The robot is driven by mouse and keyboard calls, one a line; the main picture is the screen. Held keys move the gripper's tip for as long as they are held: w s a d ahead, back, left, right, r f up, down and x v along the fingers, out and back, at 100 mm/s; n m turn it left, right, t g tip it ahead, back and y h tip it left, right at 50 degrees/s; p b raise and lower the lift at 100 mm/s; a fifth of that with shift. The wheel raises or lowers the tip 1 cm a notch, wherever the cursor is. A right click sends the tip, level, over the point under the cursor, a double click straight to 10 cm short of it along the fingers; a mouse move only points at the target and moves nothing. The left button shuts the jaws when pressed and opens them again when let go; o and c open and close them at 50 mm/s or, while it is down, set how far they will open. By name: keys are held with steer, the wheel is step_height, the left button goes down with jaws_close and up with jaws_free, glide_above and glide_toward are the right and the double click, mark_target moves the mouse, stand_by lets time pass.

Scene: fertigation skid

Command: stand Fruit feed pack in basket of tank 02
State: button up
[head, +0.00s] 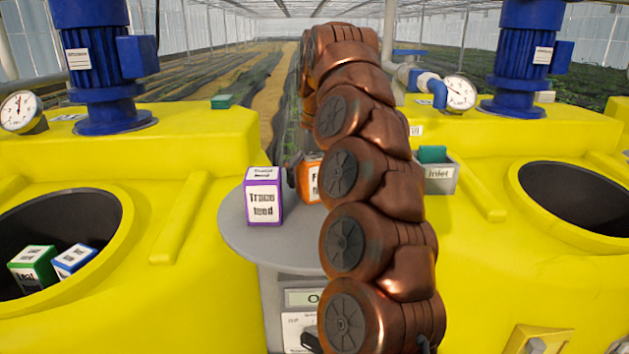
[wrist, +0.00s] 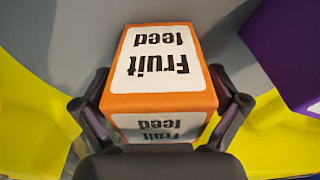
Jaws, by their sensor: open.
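The orange Fruit feed pack (head: 308,185) stands on the grey round table (head: 270,250) in the head view, partly hidden by my arm. In the wrist view the Fruit feed pack (wrist: 165,65) fills the middle, its white label upside down. My gripper (wrist: 163,104) is open, with one finger on each side of the pack; contact cannot be told. The left tank opening (head: 118,225) holds a green and a blue pack. The right tank opening (head: 585,195) looks dark and empty. No tank number is readable.
A purple Trace feed pack (head: 264,197) stands just left of the orange pack; its purple side shows at the right in the wrist view (wrist: 290,50). A grey Inlet box (head: 440,180) with a green item sits right of my arm. Blue motors (head: 100,60) rise behind the openings.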

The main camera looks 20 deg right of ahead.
steer(key=c, duration=1.5)
steer(key=shift+r, duration=0.1)
steer(key=shift+c, duration=0.2)
